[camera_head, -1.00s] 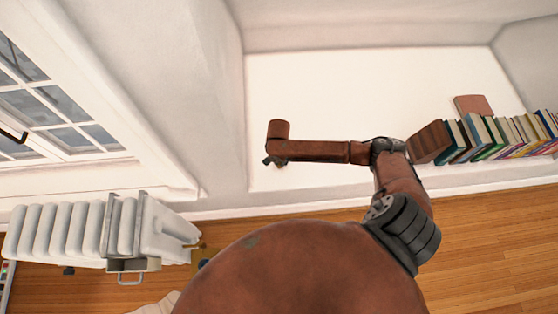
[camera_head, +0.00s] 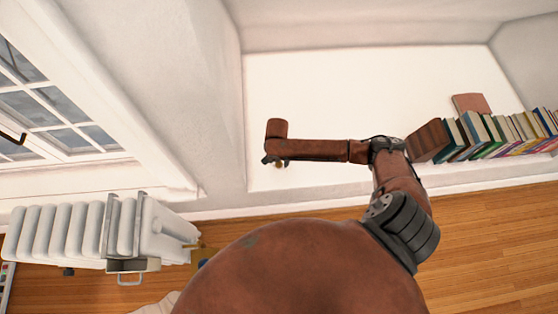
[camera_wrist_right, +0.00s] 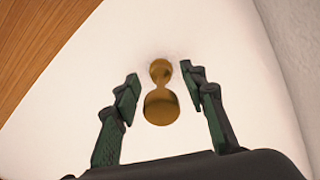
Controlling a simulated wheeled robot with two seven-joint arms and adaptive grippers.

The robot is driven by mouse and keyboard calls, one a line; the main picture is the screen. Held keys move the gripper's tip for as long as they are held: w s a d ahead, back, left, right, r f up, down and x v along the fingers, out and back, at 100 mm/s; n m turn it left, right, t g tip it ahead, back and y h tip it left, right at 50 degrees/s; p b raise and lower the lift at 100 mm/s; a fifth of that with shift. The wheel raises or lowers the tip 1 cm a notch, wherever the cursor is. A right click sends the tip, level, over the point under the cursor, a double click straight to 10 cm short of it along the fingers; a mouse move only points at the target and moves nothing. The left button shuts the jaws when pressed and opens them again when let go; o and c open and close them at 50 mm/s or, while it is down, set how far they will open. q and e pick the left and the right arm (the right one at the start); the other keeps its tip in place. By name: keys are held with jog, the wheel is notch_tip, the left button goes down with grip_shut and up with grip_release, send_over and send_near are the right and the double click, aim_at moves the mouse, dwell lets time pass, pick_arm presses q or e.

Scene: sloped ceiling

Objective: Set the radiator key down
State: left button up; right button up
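The brass-coloured radiator key (camera_wrist_right: 161,108) shows in the right wrist view as two rounded parts joined by a narrow neck, against a white surface (camera_wrist_right: 72,112). My right gripper (camera_wrist_right: 160,80) is open, with one green-and-black finger on each side of the key and a visible gap to both. In the head view my right gripper (camera_head: 276,161) points down over the white ledge (camera_head: 345,95), and a small brass bit of the key (camera_head: 279,166) shows between its fingers. The key appears to rest on the ledge. My left gripper is not in view.
A row of books (camera_head: 490,135) and a reddish-brown block (camera_head: 428,142) stand to the right on the ledge. A white radiator (camera_head: 55,232) is under the window at the left. The ledge between wall and books is mostly clear.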

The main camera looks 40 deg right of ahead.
notch_tip(320, 180, up, 3)
jog(key=shift+f+p, duration=0.1)
jog(key=shift+p, duration=0.45)
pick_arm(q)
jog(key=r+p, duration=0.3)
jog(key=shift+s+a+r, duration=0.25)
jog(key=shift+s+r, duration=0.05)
pick_arm(e)
jog(key=r, duration=0.9)
jog(key=shift+s+a, duration=0.1)
jog(key=shift+a, duration=0.1)
